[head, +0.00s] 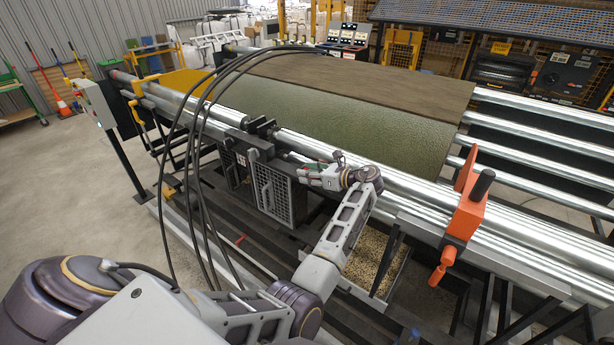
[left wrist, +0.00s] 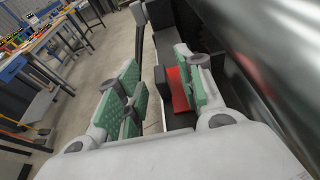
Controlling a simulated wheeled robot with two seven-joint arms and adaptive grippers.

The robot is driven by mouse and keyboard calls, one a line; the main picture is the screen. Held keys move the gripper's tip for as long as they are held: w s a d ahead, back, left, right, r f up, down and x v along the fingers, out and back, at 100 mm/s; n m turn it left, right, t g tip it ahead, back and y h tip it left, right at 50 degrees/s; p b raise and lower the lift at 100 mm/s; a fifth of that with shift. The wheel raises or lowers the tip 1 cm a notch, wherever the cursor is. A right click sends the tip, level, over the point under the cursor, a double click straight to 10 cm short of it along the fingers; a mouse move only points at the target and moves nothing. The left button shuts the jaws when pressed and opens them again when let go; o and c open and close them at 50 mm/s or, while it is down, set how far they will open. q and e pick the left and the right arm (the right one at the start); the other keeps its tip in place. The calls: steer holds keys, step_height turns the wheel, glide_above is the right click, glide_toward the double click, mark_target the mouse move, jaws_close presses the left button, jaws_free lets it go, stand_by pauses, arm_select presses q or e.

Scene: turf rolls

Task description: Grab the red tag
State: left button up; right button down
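My left gripper (head: 305,174) is beside the silver rollers, near a dark boxy unit with a mesh front (head: 275,192). In the left wrist view its two green-padded fingers (left wrist: 155,88) are spread apart with nothing gripped between them. A red piece, which looks like the red tag (left wrist: 180,90), shows just beside the right finger, against dark metal parts. The right finger hides part of it, and I cannot tell whether they touch. I cannot make the tag out clearly in the head view. My right gripper is not in view.
Long silver rollers (head: 400,183) run close behind the left gripper. An orange clamp with a handle (head: 468,212) stands to the right. Black cables (head: 190,150) loop in front of the machine. A tray of grain-like material (head: 372,262) lies below my arm. A green turf sheet (head: 335,120) lies behind.

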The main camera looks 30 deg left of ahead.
arm_select(q)
jaws_close()
steer(key=shift+r, duration=0.15)
step_height(320, 180, up, 10)
steer(key=shift+b, duration=0.3)
stand_by(0.6)
stand_by(0.4)
